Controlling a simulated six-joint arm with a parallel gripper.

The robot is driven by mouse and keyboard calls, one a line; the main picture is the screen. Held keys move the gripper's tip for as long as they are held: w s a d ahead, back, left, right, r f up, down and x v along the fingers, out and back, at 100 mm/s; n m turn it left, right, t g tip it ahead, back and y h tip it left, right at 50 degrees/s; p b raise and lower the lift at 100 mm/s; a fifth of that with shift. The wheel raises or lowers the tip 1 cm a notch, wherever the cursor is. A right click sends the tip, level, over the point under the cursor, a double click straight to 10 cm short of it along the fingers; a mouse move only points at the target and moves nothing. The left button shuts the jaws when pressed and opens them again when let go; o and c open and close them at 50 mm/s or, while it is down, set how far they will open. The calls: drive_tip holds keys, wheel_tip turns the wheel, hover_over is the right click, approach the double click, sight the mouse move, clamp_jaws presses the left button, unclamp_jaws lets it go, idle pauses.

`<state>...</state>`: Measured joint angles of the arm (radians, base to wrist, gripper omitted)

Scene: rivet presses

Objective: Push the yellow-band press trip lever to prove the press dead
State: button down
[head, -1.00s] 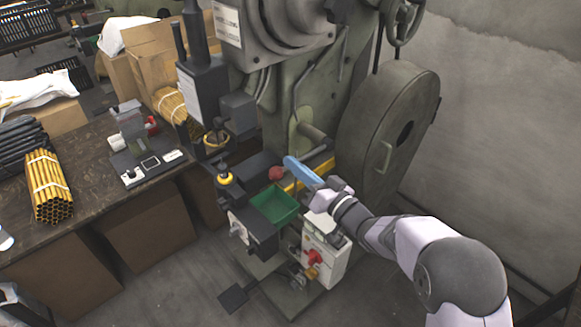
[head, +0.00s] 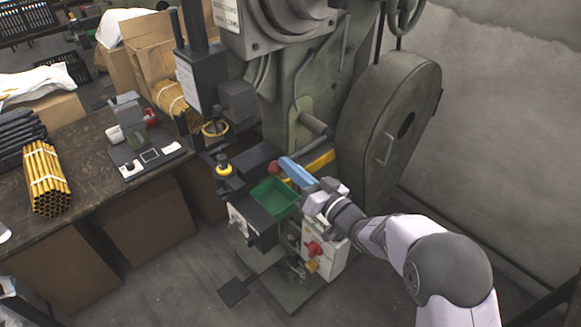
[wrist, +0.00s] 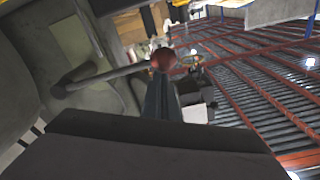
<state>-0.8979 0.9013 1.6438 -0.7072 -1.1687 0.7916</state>
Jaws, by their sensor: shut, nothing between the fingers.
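The press (head: 300,95) is a tall grey-green machine with a yellow band (head: 320,163) on its front. The trip lever's red ball knob (head: 274,167) shows in front of the band. In the wrist view the lever's grey rod (wrist: 110,75) runs from a pivot at the left to the red knob (wrist: 163,58). My gripper (head: 284,162) is shut and empty, its blue fingers pointing left with the tips right at the knob. In the wrist view the dark fingers (wrist: 161,82) reach up to just under the knob. I cannot tell whether they touch it.
A green tray (head: 272,195) sits below the knob. A control box (head: 322,250) with a red knob stands below my wrist. The flywheel guard (head: 390,125) rises close behind my arm. A bench (head: 95,150) with bundled yellow tubes (head: 45,180) is at the left.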

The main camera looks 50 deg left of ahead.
wheel_tip(320, 180, down, 7)
drive_tip(key=n+b, duration=0.2)
drive_tip(key=b, duration=0.5)
drive_tip(key=shift+n, duration=0.4)
drive_tip(key=shift+w+d+f, duration=0.1)
drive_tip(key=shift+f, duration=0.05)
wheel_tip(320, 180, up, 5)
drive_tip(key=d+p, duration=0.1)
drive_tip(key=p, duration=0.2)
drive_tip(key=d+b, duration=0.2)
drive_tip(key=d, duration=0.8)
drive_tip(key=shift+w+f, duration=0.3)
